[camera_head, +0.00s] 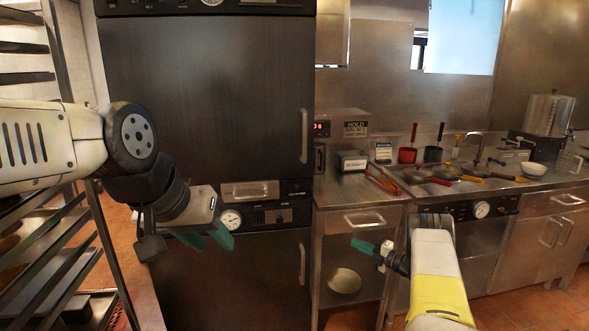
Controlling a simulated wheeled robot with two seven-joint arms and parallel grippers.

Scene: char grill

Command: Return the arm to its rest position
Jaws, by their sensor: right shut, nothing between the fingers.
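My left arm comes in from the left and is raised in front of the dark oven column. My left gripper (207,238) has green fingertips that stand apart, with nothing seen between them. My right arm, white and yellow, comes up from the bottom right. My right gripper (362,247) points left in front of the steel counter's open lower shelf. Its green fingers are together and hold nothing. Both grippers are clear of the furniture as far as this view shows.
A dark oven column (205,110) fills the centre left. A metal rack (75,235) stands at the far left. The steel counter (365,190) at right carries red-handled tongs (382,180), a red pot (407,156), several utensils and a white bowl (533,169).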

